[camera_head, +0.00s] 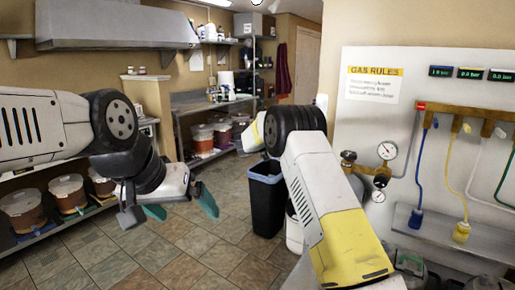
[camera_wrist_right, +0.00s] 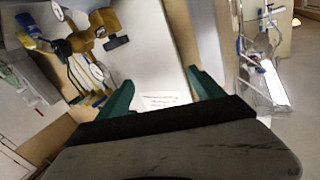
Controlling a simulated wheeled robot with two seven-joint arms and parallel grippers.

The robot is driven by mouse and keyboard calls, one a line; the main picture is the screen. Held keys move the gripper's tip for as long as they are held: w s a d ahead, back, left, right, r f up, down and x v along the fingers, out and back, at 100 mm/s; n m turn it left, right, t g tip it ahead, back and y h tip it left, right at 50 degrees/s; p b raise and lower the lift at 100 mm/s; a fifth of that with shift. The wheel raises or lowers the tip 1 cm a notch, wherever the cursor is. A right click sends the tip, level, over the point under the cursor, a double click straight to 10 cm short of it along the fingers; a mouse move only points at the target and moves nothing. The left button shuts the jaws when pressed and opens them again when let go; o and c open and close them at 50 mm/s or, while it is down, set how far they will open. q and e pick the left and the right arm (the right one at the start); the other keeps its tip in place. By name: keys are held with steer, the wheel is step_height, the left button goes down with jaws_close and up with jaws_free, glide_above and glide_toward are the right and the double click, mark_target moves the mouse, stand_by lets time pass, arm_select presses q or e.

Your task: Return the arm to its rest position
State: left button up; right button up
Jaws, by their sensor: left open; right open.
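My left gripper (camera_head: 180,208) hangs at the end of the left arm in the head view. Its two teal fingers are apart and nothing is between them. My right arm rises from the lower right in the head view, and its gripper is hidden there behind the arm. In the right wrist view my right gripper (camera_wrist_right: 158,95) shows two teal fingers spread wide with nothing between them. A white wall with a paper sheet lies beyond these fingers, apart from them.
A gas panel with gauges (camera_head: 387,150) and hoses stands at the right. A dark bin (camera_head: 266,205) stands on the tiled floor (camera_head: 150,250). Ferment buckets (camera_head: 68,192) sit on a low shelf at the left. Steel shelving (camera_head: 210,105) stands at the back. Floor between is clear.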

step_height(320, 180, up, 17)
steer(key=a+n+t+y, duration=0.2)
steer(key=n+t+y, duration=0.5)
steer(key=t+y, duration=0.25)
steer(key=s+a+r+n+y, duration=0.2)
steer(key=s+a+n+y, duration=0.1)
steer(key=s+y, duration=0.35)
steer(key=s+a+f+n+g+y, duration=0.1)
steer(key=s+f+n+g+y, duration=0.15)
steer(key=s, duration=0.85)
steer(key=s+a+f+n+g+y, duration=0.2)
steer(key=s+f+g, duration=0.15)
steer(key=s, duration=0.75)
steer(key=s+d+f+g+h, duration=0.1)
steer(key=s+d+f+g, duration=0.1)
steer(key=s+f, duration=0.4)
steer(key=s+d+f+g+h, duration=0.1)
steer(key=s+f, duration=0.5)
steer(key=s, duration=0.7)
steer(key=shift+s+d+f+n+g, duration=0.2)
steer(key=shift+d+n+g, duration=0.2)
steer(key=shift+g, duration=0.55)
